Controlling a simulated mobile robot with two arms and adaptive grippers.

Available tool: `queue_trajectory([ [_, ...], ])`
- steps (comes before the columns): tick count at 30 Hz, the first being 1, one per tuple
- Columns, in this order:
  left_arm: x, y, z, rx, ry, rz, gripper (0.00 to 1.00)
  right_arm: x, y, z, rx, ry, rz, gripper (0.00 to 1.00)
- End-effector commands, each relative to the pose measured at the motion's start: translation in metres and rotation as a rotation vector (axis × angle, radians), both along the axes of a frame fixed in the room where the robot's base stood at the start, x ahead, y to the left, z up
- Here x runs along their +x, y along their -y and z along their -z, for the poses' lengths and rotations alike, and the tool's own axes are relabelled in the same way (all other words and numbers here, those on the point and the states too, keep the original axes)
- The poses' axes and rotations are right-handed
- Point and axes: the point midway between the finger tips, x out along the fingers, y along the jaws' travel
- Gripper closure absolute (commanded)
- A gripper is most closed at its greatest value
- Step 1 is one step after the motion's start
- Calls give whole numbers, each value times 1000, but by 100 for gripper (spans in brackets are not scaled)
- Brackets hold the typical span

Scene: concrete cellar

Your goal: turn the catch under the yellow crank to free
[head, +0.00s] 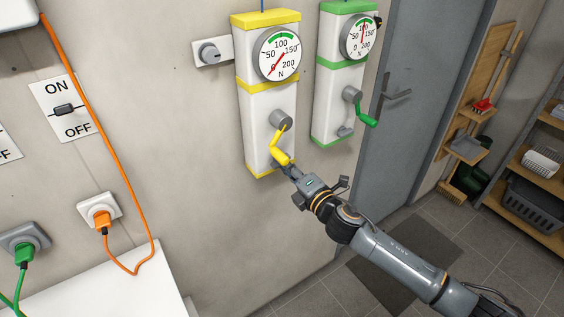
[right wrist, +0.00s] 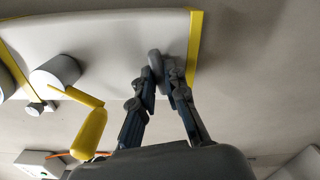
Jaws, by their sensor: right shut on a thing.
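The yellow crank (head: 280,147) hangs down from a grey hub on the white box with yellow trim (head: 258,100); its handle also shows at the lower left of the right wrist view (right wrist: 90,132). The catch is a small grey oval lever (right wrist: 155,62) near the box's bottom yellow edge (right wrist: 194,48). My right gripper (right wrist: 162,86) is shut on the catch, with one finger on each side. In the head view the right gripper (head: 286,169) is just below the crank handle and mostly covers the catch. My left gripper is out of view.
A similar box with green trim (head: 340,75) and a green crank (head: 366,112) hangs to the right, beside a grey door (head: 400,120). Left are an ON/OFF switch (head: 63,109), sockets and an orange cable (head: 92,100). The yellow box's gauge (head: 280,55) needle points low left.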

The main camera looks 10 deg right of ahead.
Motion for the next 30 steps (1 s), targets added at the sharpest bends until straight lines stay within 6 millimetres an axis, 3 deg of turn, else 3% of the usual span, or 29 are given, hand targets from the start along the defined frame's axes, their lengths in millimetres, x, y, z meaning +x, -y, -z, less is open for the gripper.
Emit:
queue_trajectory([
  [3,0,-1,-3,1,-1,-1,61,0,0,0,-107,38,0,100],
  [11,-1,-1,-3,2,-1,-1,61,0,0,0,-126,45,0,100],
  [19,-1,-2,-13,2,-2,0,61,0,0,0,-468,168,1,100],
  [30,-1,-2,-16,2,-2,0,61,0,1,-1,-545,196,1,100],
])
